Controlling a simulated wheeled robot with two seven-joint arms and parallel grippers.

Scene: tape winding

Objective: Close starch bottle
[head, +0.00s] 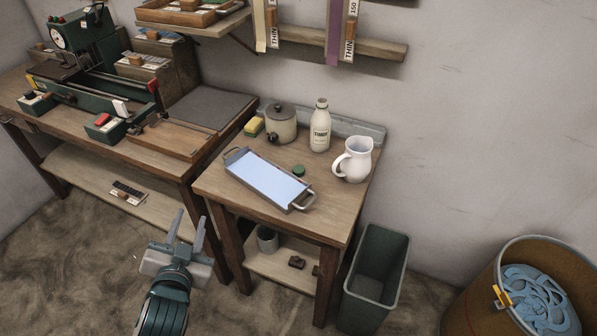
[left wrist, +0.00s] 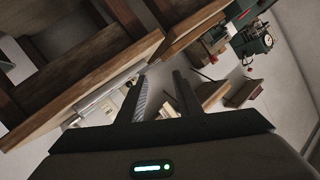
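The starch bottle (head: 320,126) is a cream-white bottle with a dark printed label. It stands upright at the back of the small wooden table, and its mouth looks uncapped. A small green cap (head: 298,170) lies on the table top in front of it, beside the tray. My left gripper (head: 188,228) is open and empty, in front of the tables and below table-top height. Its two fingers also show spread apart in the left wrist view (left wrist: 158,98). My right gripper is in neither view.
On the small table (head: 223,187) are a handled tray of blue liquid (head: 268,179), a lidded pot (head: 281,125), a yellow sponge (head: 254,126) and a white pitcher (head: 353,160). A grey bin (head: 377,275) stands right of it. A workbench (head: 160,165) with machinery is left.

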